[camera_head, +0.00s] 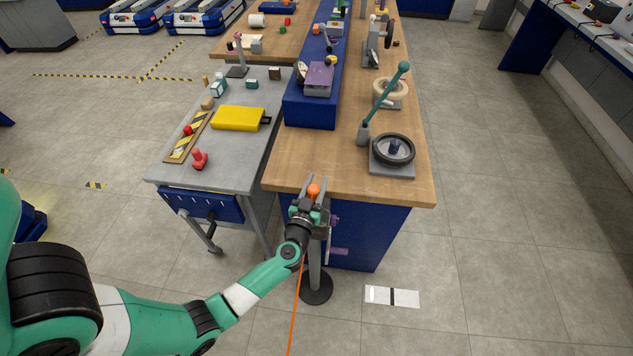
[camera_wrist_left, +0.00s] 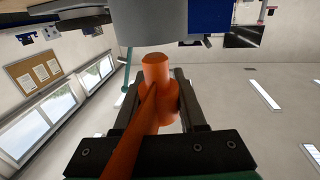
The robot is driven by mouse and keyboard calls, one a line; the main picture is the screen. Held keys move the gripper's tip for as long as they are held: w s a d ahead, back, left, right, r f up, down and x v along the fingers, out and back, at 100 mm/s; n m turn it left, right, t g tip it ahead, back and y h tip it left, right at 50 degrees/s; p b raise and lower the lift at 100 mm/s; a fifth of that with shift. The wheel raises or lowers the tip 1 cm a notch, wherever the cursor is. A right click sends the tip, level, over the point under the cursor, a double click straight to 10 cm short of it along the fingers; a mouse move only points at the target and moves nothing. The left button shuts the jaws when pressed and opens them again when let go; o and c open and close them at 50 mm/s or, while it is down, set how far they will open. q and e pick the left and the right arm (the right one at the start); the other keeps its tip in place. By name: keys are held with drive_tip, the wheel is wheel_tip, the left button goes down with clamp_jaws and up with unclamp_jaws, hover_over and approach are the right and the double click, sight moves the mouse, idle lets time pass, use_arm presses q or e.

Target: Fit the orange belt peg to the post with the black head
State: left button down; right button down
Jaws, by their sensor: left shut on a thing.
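My left gripper (camera_head: 314,187) is shut on the orange belt peg (camera_head: 314,191), near the front edge of the wooden bench. In the left wrist view, the peg (camera_wrist_left: 156,88) sits between the two fingers, and the orange belt (camera_wrist_left: 130,145) runs from it. In the head view, the belt (camera_head: 293,318) hangs down to the bottom edge. A grey post (camera_head: 315,265) on a round dark base stands below my gripper; my gripper and wrist hide its top, so no black head shows. A grey cylinder (camera_wrist_left: 152,22) lies beyond the peg's tip; I cannot tell if they touch. My right gripper is not in view.
The wooden bench (camera_head: 290,177) holds a pedestal with a black-rimmed wheel (camera_head: 393,149) and a teal lever (camera_head: 385,95). A grey cart (camera_head: 225,178) stands left, with a yellow box (camera_head: 237,118) and red knob (camera_head: 199,158).

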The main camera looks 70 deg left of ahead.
use_arm(q)
drive_tip(key=shift+f+b, duration=1.2)
drive_tip(key=shift+f, duration=0.6)
drive_tip(key=shift+f, duration=0.2)
drive_tip(key=shift+c, duration=2)
unclamp_jaws()
drive_tip(key=shift+s+d+r, duration=0.1)
drive_tip(key=shift+s+d, duration=0.05)
drive_tip(key=shift+d, duration=0.1)
drive_tip(key=p+v, duration=0.3)
drive_tip(key=v, duration=0.8)
